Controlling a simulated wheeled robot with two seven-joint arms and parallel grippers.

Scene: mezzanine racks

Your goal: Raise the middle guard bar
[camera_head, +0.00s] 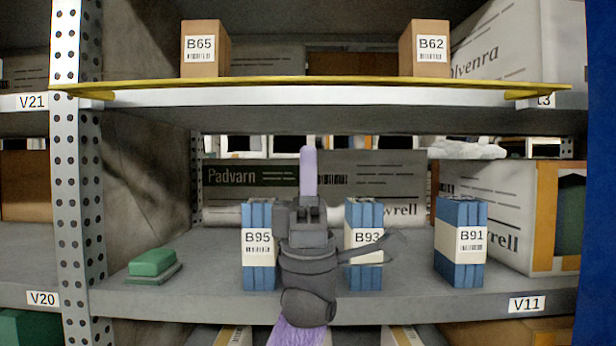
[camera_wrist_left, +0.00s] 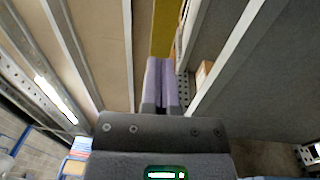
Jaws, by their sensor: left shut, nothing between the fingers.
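The yellow guard bar (camera_head: 310,83) runs level along the front edge of the upper shelf, from the perforated left post to the right end. It also shows as a yellow strip in the left wrist view (camera_wrist_left: 163,28), just beyond the fingertips. My left gripper (camera_head: 308,160) points upward with its purple fingers together and empty. In the head view its tips are below the bar and the pale shelf edge, in front of the lower shelf. The fingers also show in the left wrist view (camera_wrist_left: 160,82). I cannot tell whether they touch the bar. My right gripper is not in view.
Boxes B65 (camera_head: 204,50) and B62 (camera_head: 427,50) stand behind the bar on the upper shelf. Blue-and-white packs B95 (camera_head: 258,270), B93 (camera_head: 365,215) and B91 (camera_head: 460,268) stand on the lower shelf around my arm. A green block (camera_head: 152,262) lies at left.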

